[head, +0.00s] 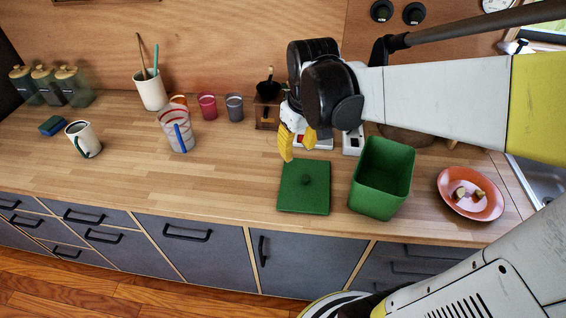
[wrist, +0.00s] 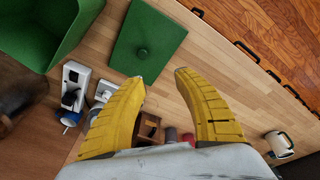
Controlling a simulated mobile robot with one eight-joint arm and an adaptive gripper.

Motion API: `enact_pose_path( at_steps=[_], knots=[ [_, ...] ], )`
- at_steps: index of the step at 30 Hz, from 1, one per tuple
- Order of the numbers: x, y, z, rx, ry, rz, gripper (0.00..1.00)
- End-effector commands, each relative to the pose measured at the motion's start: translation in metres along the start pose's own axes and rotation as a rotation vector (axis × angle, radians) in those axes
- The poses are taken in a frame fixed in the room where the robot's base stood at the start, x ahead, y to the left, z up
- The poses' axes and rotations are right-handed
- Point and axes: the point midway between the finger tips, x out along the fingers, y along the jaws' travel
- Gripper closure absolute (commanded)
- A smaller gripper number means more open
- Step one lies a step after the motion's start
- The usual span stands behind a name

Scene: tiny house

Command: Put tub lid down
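The green tub lid (head: 304,188) lies flat on the wooden counter, knob up, just left of the open green tub (head: 381,178). In the wrist view the lid (wrist: 148,36) and its round knob show beyond my fingertips, with part of the tub (wrist: 38,30) at the upper left. My gripper (head: 298,150) is above the counter behind the lid. Its yellow fingers (wrist: 160,75) are spread apart with nothing between them, and they do not touch the lid's knob.
A red plate (head: 470,193) with food pieces is right of the tub, near the sink. A striped glass (head: 177,130), two cups (head: 207,106), a white mug (head: 83,139) and a utensil holder (head: 150,91) stand to the left. A wooden grinder (head: 267,113) is behind my gripper. The front-left counter is clear.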

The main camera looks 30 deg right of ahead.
Motion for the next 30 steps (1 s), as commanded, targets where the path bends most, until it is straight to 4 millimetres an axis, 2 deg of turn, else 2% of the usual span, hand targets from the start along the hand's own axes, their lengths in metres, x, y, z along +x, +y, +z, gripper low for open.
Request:
enact_pose_path(
  at_steps=[1, 6, 12, 17, 26, 30],
  knots=[
    [-0.012, -0.015, 0.009, 0.009, 0.048, 0.009, 0.62],
    [-0.039, -0.055, 0.033, 0.068, 0.227, 0.021, 0.62],
    [-0.050, -0.083, 0.054, 0.120, 0.377, 0.001, 0.62],
    [-0.051, -0.090, 0.060, 0.138, 0.423, -0.010, 0.62],
    [-0.051, -0.091, 0.060, 0.141, 0.428, -0.011, 0.62],
    [-0.033, -0.092, 0.064, 0.140, 0.427, -0.011, 0.62]
  ],
)
